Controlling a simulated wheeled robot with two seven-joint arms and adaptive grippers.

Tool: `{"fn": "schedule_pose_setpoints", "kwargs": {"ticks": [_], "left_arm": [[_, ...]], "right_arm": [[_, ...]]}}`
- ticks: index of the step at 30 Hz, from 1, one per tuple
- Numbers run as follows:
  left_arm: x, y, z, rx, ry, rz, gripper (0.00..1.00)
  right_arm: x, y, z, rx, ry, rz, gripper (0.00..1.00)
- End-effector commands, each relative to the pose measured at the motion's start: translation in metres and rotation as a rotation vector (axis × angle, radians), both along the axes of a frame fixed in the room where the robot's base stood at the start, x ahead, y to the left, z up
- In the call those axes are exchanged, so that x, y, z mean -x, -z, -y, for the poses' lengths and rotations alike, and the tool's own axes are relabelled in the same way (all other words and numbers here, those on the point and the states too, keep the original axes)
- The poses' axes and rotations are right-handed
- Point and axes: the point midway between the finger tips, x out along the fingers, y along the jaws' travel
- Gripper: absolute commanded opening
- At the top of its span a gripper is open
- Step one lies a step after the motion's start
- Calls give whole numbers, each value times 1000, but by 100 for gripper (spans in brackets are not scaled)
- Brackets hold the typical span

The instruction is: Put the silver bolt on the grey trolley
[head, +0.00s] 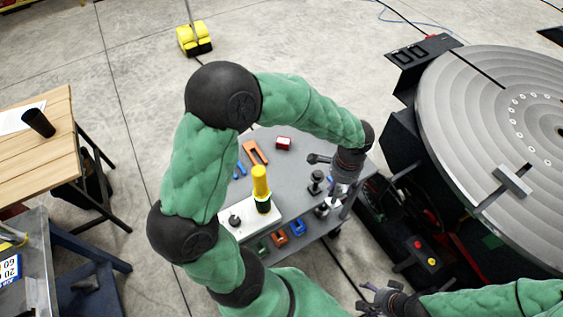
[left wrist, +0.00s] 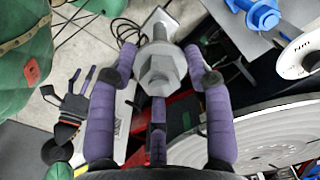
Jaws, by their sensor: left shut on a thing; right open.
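The silver bolt (left wrist: 162,68) is between the purple fingers of my left gripper (left wrist: 158,85) in the left wrist view, its hex part facing the camera. In the head view my left gripper (head: 337,184) is over the right end of the grey trolley (head: 275,150). The bolt is hard to pick out there among the dark fingers and small parts. I cannot tell whether it touches the trolley. My right gripper (head: 380,299) is open and empty near the bottom edge, away from the trolley; it also shows in the left wrist view (left wrist: 72,102).
A red box (head: 283,143), an orange part (head: 256,153) and blue parts (head: 298,226) lie there too. The round positioner table (head: 470,120) is on the right. A wooden table (head: 35,160) is on the left.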

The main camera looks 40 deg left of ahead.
Motion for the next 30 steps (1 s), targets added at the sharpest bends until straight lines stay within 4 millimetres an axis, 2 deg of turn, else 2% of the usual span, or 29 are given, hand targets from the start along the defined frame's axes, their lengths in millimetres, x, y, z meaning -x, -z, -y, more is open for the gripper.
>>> {"fn": "schedule_pose_setpoints", "kwargs": {"ticks": [5,17,24,30], "left_arm": [[5,5,-17,0,7,-1,0],[24,42,-94,0,4,-3,0],[29,78,-120,0,8,-1,0],[31,88,-129,-1,10,1,0]], "right_arm": [[0,-3,0,0,0,-1,72],[1,-7,0,0,0,-1,72],[0,-5,0,0,0,-1,72],[0,-5,0,0,0,-1,72]]}}
